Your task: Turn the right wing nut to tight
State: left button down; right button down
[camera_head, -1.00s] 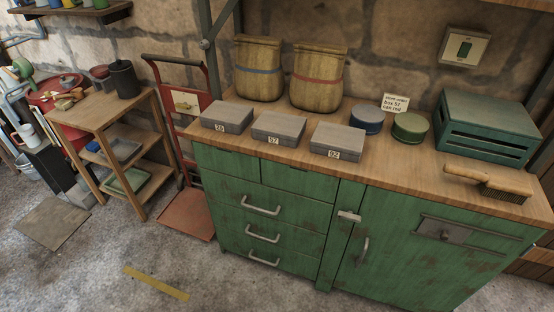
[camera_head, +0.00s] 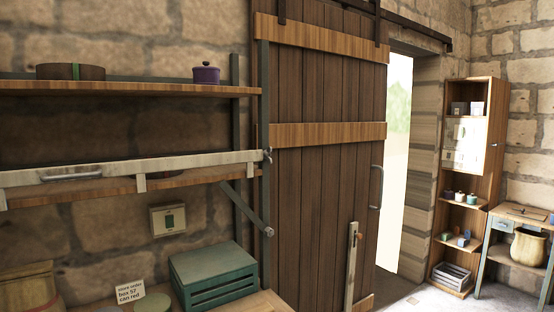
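Neither of my grippers is in view. I cannot make out a belt drive or a clear wing nut. A small metal fitting (camera_head: 268,155) sits on the right upright of the wall shelf, at the end of the pale rail. Another small round fitting (camera_head: 269,232) is lower, at the end of the diagonal brace. Both are too small to tell whether they are wing nuts.
A wall shelf (camera_head: 160,90) with a pale rail (camera_head: 115,168) is at the left. Below are a green crate (camera_head: 215,275) and a note card (camera_head: 131,291). A plank door (camera_head: 320,190) stands beside a bright opening. A tall cabinet (camera_head: 470,180) and side table (camera_head: 520,215) are at the right.

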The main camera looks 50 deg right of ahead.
aim_at(265, 154)
jog(key=i+l+z, duration=0.1)
jog(key=z, duration=1.35)
jog(key=i+l, duration=0.05)
